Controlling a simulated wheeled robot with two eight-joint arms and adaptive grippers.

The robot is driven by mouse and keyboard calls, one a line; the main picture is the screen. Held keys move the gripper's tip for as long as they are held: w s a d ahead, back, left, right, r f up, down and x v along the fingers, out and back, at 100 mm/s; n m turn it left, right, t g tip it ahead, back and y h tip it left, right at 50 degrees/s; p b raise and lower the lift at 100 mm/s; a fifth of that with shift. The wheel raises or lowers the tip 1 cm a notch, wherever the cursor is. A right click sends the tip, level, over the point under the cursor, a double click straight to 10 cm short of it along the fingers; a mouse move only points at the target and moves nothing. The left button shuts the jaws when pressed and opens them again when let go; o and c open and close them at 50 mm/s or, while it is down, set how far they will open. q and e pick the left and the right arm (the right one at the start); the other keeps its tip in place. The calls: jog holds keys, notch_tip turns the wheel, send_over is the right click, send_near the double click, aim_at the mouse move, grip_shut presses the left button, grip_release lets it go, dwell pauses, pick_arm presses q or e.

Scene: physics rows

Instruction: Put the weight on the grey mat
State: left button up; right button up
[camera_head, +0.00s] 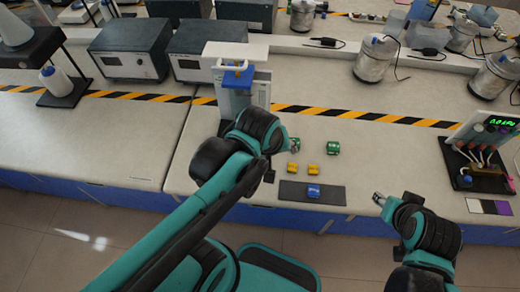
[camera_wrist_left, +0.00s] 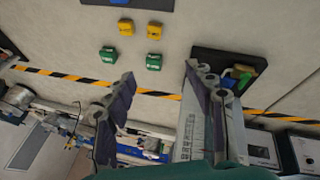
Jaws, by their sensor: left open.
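A small blue weight (camera_head: 314,191) sits on the dark grey mat (camera_head: 335,196) near the table's front edge. Two yellow weights (camera_head: 292,168) (camera_head: 313,169) stand just behind the mat, and two green ones (camera_head: 333,148) (camera_head: 295,144) behind those. In the left wrist view the yellow (camera_wrist_left: 126,27) and green (camera_wrist_left: 153,62) weights lie beyond the fingers. My left gripper (camera_wrist_left: 160,76) is open, with nothing between its fingers; its wrist hides much of it in the head view. My right gripper (camera_head: 379,199) is right of the mat; its opening is too small to judge.
A tall grey stand (camera_head: 262,90) with a blue part rises behind my left gripper. Its black base (camera_wrist_left: 215,58) is beside one finger, with green, yellow and blue pieces there. A black device with tubes (camera_head: 480,150) is at right.

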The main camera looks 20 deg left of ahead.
pick_arm(q)
jog(key=shift+s+a+r+m+t+y, duration=0.1)
jog(key=shift+s+a+m+t, duration=0.3)
jog(key=shift+a+m, duration=0.6)
jog(key=shift+s+a+r+m+t+y, duration=0.1)
jog(key=shift+s+a+m+t, duration=0.35)
jog(key=shift+m, duration=0.8)
jog(key=shift+s+a+r+m+t+y, duration=0.1)
jog(key=shift+s+a+m+t, duration=0.2)
jog(key=shift+a+m, duration=0.75)
jog(key=shift+d, duration=0.15)
